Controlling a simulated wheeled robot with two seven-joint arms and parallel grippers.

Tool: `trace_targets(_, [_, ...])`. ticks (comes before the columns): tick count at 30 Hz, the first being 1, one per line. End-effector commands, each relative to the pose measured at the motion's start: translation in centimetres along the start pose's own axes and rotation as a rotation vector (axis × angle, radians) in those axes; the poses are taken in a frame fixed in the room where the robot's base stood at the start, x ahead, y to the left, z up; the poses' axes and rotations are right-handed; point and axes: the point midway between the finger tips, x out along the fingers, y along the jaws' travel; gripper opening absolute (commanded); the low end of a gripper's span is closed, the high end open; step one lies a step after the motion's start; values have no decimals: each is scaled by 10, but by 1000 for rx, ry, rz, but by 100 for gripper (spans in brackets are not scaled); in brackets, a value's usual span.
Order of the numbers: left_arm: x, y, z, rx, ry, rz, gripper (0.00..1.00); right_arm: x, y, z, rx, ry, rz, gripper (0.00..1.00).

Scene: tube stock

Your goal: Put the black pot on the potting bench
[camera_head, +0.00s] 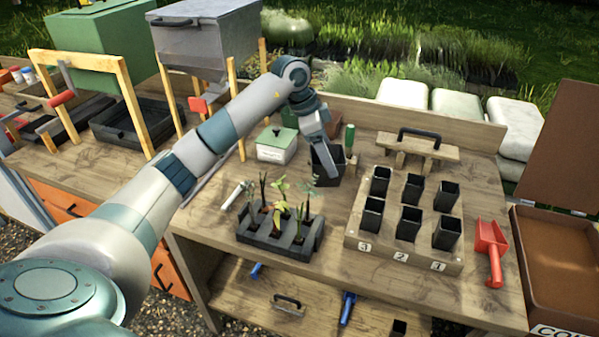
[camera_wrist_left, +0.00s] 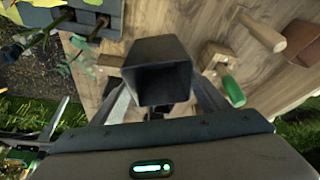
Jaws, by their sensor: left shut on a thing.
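The black pot (camera_head: 327,170) is a small square tapered pot at the back middle of the wooden potting bench (camera_head: 482,178). My left gripper (camera_head: 325,150) reaches over it from above and is shut on it. In the left wrist view the black pot (camera_wrist_left: 158,72) sits between the two fingers of the left gripper (camera_wrist_left: 160,100), its square opening facing the camera. The pot's base is at or just above the bench top; I cannot tell whether it touches. My right gripper is not in view.
A wooden block (camera_head: 355,238) with several black pots stands to the right, and a grey seedling tray (camera_head: 268,243) in front. A lidded box (camera_head: 276,152), a green-handled tool (camera_head: 349,140), a black-handled wooden tool (camera_head: 432,150) and a red scoop (camera_head: 491,240) are also there.

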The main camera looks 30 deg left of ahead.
Motion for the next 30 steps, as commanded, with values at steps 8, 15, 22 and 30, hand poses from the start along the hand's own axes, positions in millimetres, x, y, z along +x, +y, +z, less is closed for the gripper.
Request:
trace_targets(8, [10, -33, 49, -6, -2, 2, 48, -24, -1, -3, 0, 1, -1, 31])
trace_targets(15, [20, -54, 80, -2, -1, 0, 48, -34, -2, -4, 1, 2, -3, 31])
trace_targets(22, [23, -58, 86, 1, 0, -1, 48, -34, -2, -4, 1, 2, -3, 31])
trace_targets(30, [26, -57, 86, 0, -1, 1, 48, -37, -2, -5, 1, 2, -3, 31])
